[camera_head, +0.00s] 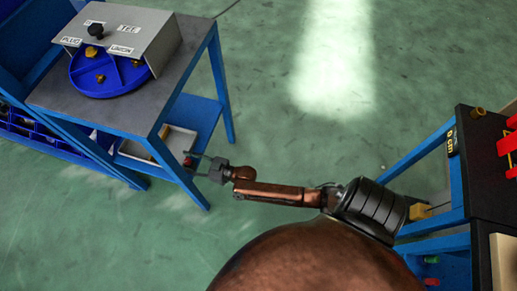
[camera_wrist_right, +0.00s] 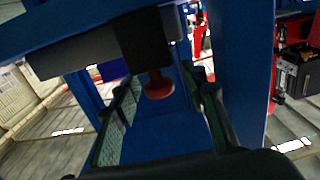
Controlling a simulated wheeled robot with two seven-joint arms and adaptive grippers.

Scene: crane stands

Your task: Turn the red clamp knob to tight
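The red clamp knob (camera_wrist_right: 158,86) shows in the right wrist view, hanging below a dark block (camera_wrist_right: 146,40) under a grey slab. In the head view the knob is not visible. My right gripper (camera_head: 192,163) is beside the front leg of the blue stand (camera_head: 152,115), below its tabletop. In the right wrist view my right gripper (camera_wrist_right: 160,88) is open, with one dark finger on each side of the knob. I cannot tell whether either finger touches it. The knob's turn position cannot be read. My left gripper is not in view.
A grey labelled box (camera_head: 125,35) and a blue round tray (camera_head: 108,78) with brass fittings are on the stand. A shelf below holds a light tray (camera_head: 178,143). Another blue stand with a black top (camera_head: 485,165) is at the right. Green floor lies between the stands.

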